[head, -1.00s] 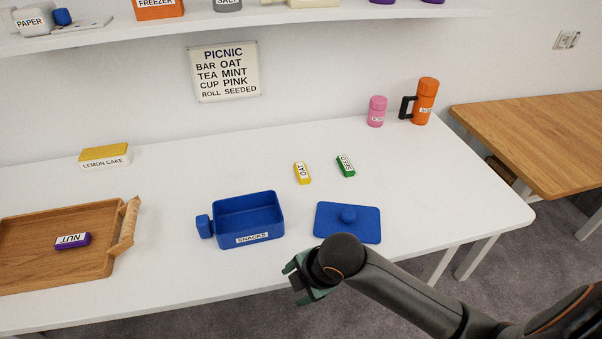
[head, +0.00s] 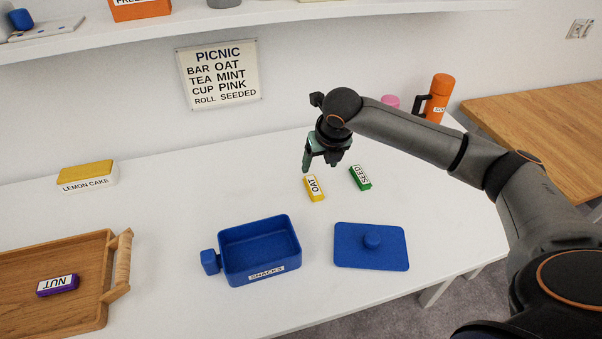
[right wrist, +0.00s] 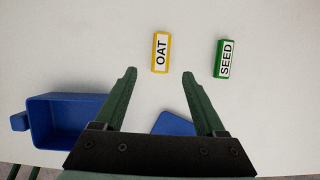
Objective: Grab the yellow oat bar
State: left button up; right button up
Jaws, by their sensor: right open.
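The yellow oat bar (head: 314,189) lies flat on the white table, its white label reading OAT. My right gripper (head: 322,167) is open and empty, above the table just behind and over the oat bar in the head view. In the right wrist view the oat bar (right wrist: 161,52) lies beyond the fingertips, roughly in line with the gap between the open fingers (right wrist: 159,73). Nothing is between the fingers. My left gripper is in neither view.
A green seed bar (head: 360,178) lies right of the oat bar. A blue snacks box (head: 262,270) and its blue lid (head: 350,258) lie nearer. A wooden tray (head: 80,300) with a purple nut bar (head: 58,285) is at left. An orange flask (head: 437,98) stands at back right.

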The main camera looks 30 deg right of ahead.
jog(key=w, duration=0.1)
send_over(313, 184)
jog(key=s, duration=0.2)
jog(key=f, duration=0.6)
jog(key=shift+a+f+b, duration=0.25)
jog(key=shift+a+b, duration=0.1)
jog(key=shift+b, duration=0.05)
jog(key=x, duration=0.5)
jog(key=shift+d+f+b, duration=0.15)
jog(key=shift+f+b, duration=0.05)
jog(key=shift+b, duration=0.1)
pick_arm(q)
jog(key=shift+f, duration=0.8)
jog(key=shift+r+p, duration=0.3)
pick_arm(e)
jog(key=shift+f, duration=0.25)
jog(key=shift+c, duration=0.3)
grip_shut()
